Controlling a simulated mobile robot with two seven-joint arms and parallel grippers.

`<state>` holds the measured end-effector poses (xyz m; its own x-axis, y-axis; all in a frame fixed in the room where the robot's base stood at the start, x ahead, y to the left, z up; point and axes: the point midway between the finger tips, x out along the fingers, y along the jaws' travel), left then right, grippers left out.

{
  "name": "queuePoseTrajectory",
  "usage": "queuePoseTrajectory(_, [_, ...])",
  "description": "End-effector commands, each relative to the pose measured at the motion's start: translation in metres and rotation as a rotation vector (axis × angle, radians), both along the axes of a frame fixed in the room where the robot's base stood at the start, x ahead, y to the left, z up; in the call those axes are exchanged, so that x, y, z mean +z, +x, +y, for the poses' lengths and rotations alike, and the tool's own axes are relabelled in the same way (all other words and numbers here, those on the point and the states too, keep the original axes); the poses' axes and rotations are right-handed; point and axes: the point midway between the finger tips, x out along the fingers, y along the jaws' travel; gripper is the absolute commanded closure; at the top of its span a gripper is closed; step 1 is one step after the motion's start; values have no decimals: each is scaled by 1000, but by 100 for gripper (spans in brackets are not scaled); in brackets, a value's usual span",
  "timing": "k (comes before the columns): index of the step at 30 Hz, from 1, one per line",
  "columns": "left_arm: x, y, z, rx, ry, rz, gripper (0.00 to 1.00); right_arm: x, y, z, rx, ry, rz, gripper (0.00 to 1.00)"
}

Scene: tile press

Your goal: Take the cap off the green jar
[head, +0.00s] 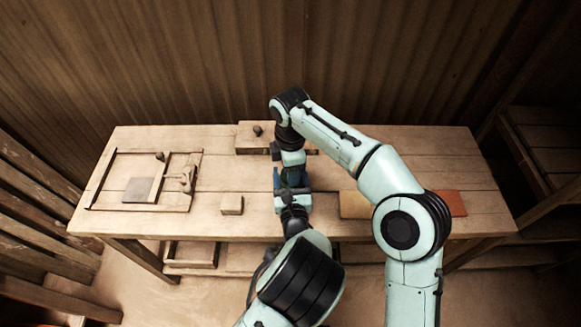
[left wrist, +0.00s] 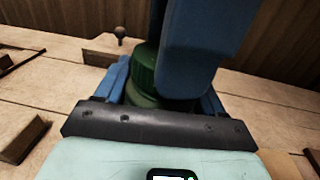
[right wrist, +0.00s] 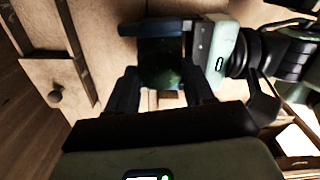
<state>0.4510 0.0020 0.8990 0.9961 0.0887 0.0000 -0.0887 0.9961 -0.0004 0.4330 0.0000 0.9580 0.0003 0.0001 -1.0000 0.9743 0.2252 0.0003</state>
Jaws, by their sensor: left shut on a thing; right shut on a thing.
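The green jar (left wrist: 142,97) stands on the wooden table, mostly hidden by my grippers in the head view. Its ridged green cap (left wrist: 147,68) sits on top of it in the left wrist view; I cannot tell whether any gap lies between them. My left gripper (head: 291,190) comes in from the front and is shut on the jar's body, with blue fingers on both sides. My right gripper (head: 290,172) comes down from above and is shut on the cap. The right wrist view shows the dark green top (right wrist: 162,72) between its fingers.
A wooden block with a dark knob (head: 250,139) lies behind the jar. A small wooden block (head: 232,205) lies to its left. A wooden frame (head: 110,208) with a grey tile (head: 137,189) is at far left. A tan slab (head: 354,205) and an orange slab (head: 450,203) lie right.

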Motion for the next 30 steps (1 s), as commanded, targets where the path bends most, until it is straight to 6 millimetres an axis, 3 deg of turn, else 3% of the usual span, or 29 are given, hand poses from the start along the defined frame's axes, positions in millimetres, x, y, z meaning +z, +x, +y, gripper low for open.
queuePoseTrajectory(21, [0,0,0,1,0,-1,100,1,0,0,1615,1,1,84])
queuePoseTrajectory(25, [0,0,0,0,0,-1,100,1,-1,0,1795,0,1,84])
queuePoseTrajectory(30, [0,0,0,0,0,-1,100,1,-1,0,1874,0,1,84])
